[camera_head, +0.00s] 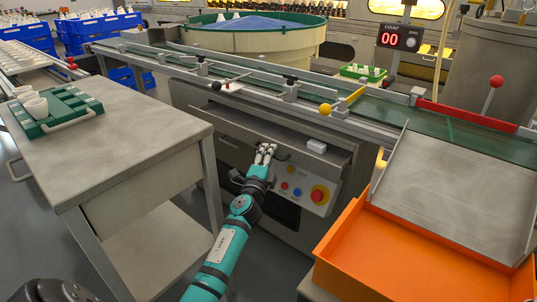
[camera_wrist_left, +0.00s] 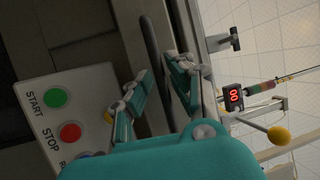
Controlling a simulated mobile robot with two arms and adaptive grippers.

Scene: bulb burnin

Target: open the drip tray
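The grey metal drip tray front (camera_head: 232,152) is set in the machine cabinet under the conveyor. My left gripper (camera_head: 266,150) is at this front, over its dark bar handle (camera_head: 284,155). In the left wrist view the handle (camera_wrist_left: 152,62) runs between the two spread fingers of my left gripper (camera_wrist_left: 160,82). The fingers are open on either side of it; I cannot tell whether they touch it. In the head view the gripper hides part of the handle. My right gripper is not in view.
A control panel (camera_head: 301,190) with coloured buttons sits just right of my left gripper. An orange bin (camera_head: 345,262) stands at the right front. A steel table (camera_head: 125,150) with a green tray (camera_head: 38,128) is at left. The conveyor (camera_head: 340,92) runs above.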

